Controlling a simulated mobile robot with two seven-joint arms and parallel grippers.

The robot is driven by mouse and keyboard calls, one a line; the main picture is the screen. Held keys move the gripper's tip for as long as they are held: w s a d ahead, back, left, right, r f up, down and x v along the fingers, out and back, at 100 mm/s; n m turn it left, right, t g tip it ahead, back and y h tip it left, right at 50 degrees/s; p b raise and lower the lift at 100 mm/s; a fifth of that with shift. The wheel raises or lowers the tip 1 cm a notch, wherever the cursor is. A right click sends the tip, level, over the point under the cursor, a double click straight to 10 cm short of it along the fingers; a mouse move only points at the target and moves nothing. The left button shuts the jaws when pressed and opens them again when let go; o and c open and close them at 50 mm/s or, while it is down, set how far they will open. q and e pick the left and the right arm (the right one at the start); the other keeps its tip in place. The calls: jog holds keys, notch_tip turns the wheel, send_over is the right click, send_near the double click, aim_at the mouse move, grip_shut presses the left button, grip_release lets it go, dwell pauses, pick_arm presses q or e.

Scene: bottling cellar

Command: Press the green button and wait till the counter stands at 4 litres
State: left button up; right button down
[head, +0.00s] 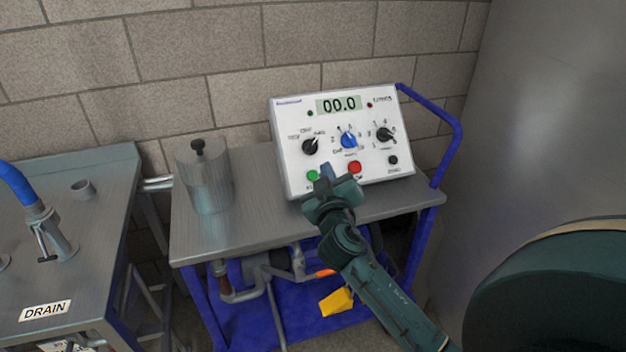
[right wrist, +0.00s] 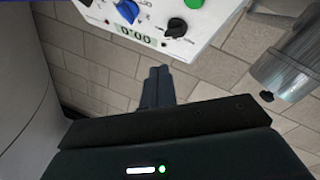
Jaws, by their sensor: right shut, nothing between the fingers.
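The white control panel (head: 349,190) stands on the trolley top. Its counter (head: 339,105) reads 00.0. The green button (head: 312,175) is at the panel's lower left, with the red button (head: 355,167) to its right. My right gripper (head: 328,172) is shut and empty in front of the panel's lower edge, appearing between the two buttons. Whether it touches the panel cannot be told. In the right wrist view the closed fingers (right wrist: 158,72) appear apart from the panel, which shows upside down; the green button (right wrist: 193,3) is cut by the top edge. My left gripper is not in view.
The panel also carries a blue knob (head: 348,140), black knobs (head: 310,147) and a small black button (head: 393,160). A metal bench (head: 95,215) with a DRAIN label is farther left. A grey wall flanks the right.

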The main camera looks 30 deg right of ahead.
aim_at(317, 178)
dwell(0.3)
